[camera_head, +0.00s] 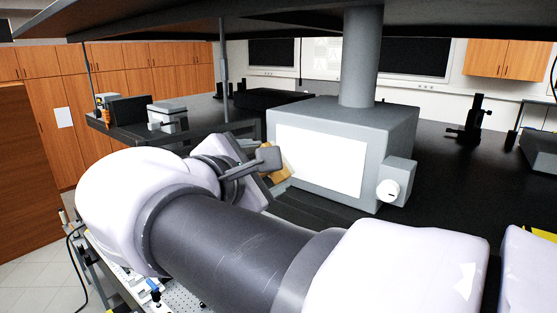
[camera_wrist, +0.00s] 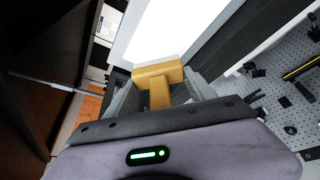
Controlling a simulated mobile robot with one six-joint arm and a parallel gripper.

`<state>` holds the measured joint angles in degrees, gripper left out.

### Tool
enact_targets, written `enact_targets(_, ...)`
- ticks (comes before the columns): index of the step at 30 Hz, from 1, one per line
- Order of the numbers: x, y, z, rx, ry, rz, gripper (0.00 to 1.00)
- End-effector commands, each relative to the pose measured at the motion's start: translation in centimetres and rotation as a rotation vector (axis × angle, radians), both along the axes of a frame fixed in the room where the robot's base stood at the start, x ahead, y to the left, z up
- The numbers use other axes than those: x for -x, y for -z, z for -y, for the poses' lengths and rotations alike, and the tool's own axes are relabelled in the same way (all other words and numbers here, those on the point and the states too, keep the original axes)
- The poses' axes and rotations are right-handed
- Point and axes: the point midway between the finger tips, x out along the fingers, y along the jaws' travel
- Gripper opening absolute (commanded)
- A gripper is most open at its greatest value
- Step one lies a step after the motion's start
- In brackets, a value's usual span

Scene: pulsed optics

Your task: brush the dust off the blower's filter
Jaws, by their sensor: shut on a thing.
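The blower (camera_head: 345,125) is a grey box under a thick round duct, with a white filter panel (camera_head: 320,160) on its front face. The filter also shows as a bright white panel in the wrist view (camera_wrist: 175,28). My gripper (camera_head: 268,168) is at the left part of the filter. In the wrist view my gripper (camera_wrist: 160,92) is shut on a yellow-brown brush (camera_wrist: 158,76), whose wide head lies at the filter's lower end in that picture. I cannot tell whether the brush touches the filter.
A dark shelf (camera_head: 250,15) hangs overhead. A perforated board (camera_wrist: 285,90) with small optics parts lies right in the wrist view. A black post mount (camera_head: 475,120) stands on the right of the dark table.

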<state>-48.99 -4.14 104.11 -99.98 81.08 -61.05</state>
Motion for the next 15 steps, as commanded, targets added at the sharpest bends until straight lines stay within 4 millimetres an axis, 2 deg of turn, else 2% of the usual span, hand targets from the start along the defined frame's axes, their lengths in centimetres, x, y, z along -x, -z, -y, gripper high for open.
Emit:
enact_targets(8,0.2,0.0,-0.2,0.000,0.000,0.000,0.31)
enact_targets(15,2.2,-0.1,-1.7,0.001,-0.002,-0.001,0.31)
